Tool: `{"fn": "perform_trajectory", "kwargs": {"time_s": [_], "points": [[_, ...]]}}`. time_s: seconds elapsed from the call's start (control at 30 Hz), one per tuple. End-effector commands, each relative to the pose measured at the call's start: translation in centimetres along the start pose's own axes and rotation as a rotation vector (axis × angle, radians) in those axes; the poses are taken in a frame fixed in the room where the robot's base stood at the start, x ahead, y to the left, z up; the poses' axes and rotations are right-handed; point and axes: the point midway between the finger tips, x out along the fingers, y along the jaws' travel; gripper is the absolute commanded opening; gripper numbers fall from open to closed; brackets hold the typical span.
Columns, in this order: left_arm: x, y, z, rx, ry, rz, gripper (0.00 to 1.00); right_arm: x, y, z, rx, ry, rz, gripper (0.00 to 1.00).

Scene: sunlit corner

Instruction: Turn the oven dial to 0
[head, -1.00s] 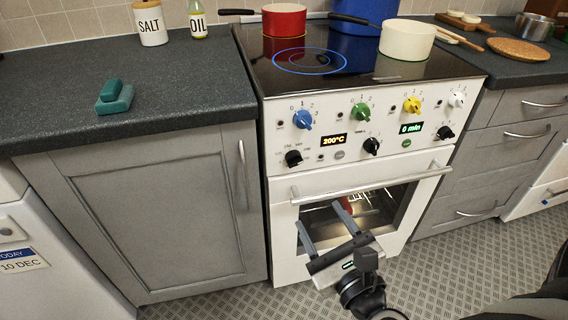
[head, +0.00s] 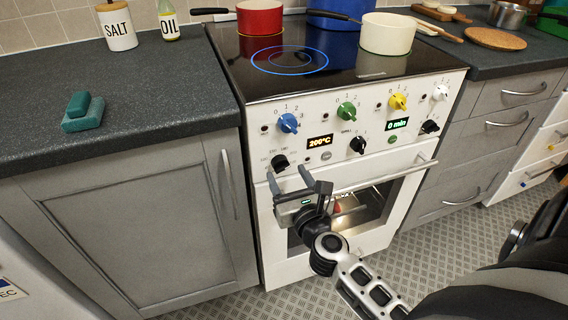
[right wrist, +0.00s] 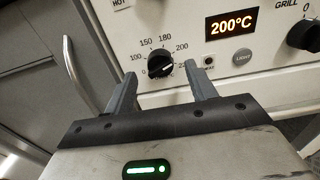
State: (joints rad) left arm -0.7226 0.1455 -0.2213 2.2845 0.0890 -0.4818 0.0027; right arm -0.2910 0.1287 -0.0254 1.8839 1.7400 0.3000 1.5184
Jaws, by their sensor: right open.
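The oven dial (head: 280,161) is a small black knob at the lower left of the white oven's panel. My right gripper (head: 289,178) is open and empty, just below and in front of the dial. In the right wrist view its fingers (right wrist: 160,76) stand to either side of the dial, apparently short of touching it. My left gripper is not in view.
The oven door handle (head: 390,178) runs across below the panel. A blue knob (head: 288,123) sits above the dial, and a black grill knob (head: 358,145) to its right. A grey cabinet's handle (head: 230,184) is close on the left. Pans stand on the hob.

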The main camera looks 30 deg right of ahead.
Motion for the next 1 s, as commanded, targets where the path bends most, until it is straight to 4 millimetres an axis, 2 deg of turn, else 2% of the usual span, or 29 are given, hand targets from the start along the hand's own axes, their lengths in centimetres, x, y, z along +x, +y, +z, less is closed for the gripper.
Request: {"fn": "perform_trajectory", "kwargs": {"time_s": [0.1, 0.2, 0.57, 0.67, 0.73, 1.0], "points": [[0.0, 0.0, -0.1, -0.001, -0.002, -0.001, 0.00, 1.8, 0.0, 0.1, -0.001, -0.002, 0.000, 0.56], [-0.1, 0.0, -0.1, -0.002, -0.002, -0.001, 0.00, 2.6, 0.0, 0.0, 0.000, -0.001, 0.000, 0.56], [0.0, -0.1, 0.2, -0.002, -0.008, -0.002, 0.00, 3.1, 0.0, 0.0, -0.001, 0.000, 0.000, 0.56], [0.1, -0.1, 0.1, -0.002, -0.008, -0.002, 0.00, 3.1, 0.0, 0.0, -0.001, 0.000, 0.000, 0.34], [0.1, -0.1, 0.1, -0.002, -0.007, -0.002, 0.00, 3.1, 0.0, 0.0, -0.001, 0.000, 0.000, 0.14], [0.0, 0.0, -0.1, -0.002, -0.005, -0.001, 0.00, 3.1, 0.0, 0.0, -0.014, 0.001, 0.000, 0.13]]}}
